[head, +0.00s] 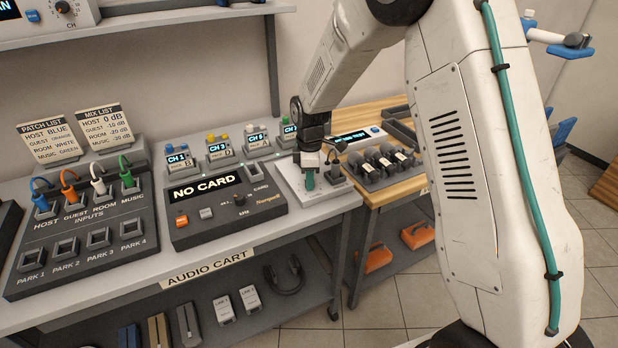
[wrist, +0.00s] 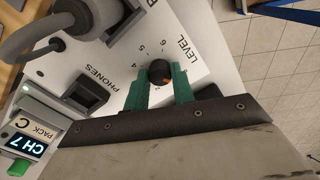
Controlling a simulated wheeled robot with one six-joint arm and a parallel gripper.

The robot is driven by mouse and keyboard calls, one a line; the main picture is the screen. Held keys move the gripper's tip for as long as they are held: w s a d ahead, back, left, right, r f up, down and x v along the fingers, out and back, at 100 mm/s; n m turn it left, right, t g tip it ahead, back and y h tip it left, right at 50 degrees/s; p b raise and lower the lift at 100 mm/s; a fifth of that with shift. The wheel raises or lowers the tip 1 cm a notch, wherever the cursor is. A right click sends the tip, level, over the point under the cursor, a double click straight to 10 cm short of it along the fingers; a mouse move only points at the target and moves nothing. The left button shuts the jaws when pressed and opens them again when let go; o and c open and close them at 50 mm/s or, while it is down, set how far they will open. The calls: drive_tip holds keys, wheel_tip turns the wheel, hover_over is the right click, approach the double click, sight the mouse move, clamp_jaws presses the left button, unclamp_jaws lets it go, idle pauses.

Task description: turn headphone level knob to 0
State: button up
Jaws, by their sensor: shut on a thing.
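The headphone level knob (wrist: 160,71) is small, round and dark with an orange mark on its lower right side in the wrist view. It sits on a white box (wrist: 207,52) labelled LEVEL and PHONES, with a number scale around the knob; 2, 4, 5 and 6 show. My gripper (wrist: 161,78) has green fingers, one on each side of the knob, shut on it. The fingers hide part of the scale, and I cannot read the exact setting. In the head view my gripper (head: 309,181) is down on the white box (head: 292,182), hiding the knob.
A dark socket (wrist: 88,96) and a grey plug with cable (wrist: 80,18) are beside the knob. The NO CARD recorder (head: 225,207) stands left of the box. Several pack units, one marked CH 7 (wrist: 28,140), stand behind. Wooden table (head: 400,185) at right.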

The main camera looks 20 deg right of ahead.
drive_tip(key=shift+n, duration=1.2)
drive_tip(key=o, duration=1)
drive_tip(key=shift+r, duration=0.1)
wheel_tip(320, 180, up, 8)
drive_tip(key=shift+f, duration=0.15)
